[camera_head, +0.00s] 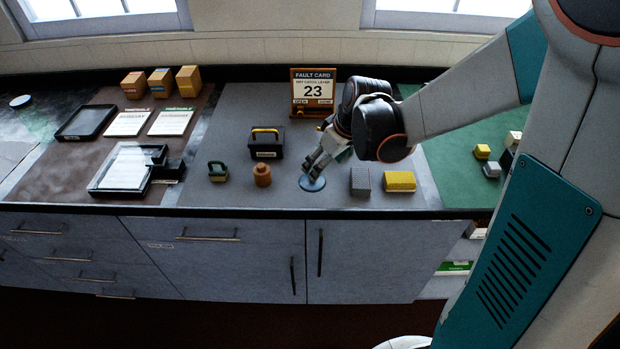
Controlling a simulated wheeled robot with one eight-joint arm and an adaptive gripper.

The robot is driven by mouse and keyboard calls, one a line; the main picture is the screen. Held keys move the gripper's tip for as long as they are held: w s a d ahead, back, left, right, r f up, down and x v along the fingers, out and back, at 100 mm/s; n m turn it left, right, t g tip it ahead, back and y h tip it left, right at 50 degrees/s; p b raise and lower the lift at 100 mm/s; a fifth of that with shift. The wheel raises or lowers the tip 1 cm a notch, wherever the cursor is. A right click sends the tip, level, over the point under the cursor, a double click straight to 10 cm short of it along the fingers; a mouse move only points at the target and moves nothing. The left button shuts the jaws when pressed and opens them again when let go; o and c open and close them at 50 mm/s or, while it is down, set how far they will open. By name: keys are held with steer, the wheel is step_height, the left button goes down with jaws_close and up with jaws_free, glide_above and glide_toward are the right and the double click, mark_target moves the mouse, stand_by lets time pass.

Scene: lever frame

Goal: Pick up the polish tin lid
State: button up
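A flat, round blue-grey disc (312,184), which looks like the polish tin lid, lies on the grey mat near the counter's front edge. My gripper (313,172) reaches down from the right, with its fingertips right over the disc. They cover part of it. The fingers are small and dark in this view, so I cannot tell whether they touch the disc or how far apart they are.
A brown knobbed jar (262,175) and a green padlock-like block (218,171) stand left of the disc. A grey block (360,181) and a yellow block (399,181) are close on its right. Behind are a black toolbox (266,144) and the fault card (313,92).

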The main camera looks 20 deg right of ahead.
steer(key=b+x, duration=0.1)
steer(key=x, duration=0.3)
steer(key=b+x, duration=0.2)
steer(key=x, duration=0.2)
steer(key=shift+w+a, duration=0.15)
steer(key=shift+w, duration=0.15)
steer(key=shift+c, duration=0.2)
steer(key=shift+s, duration=0.1)
steer(key=c, duration=1.3)
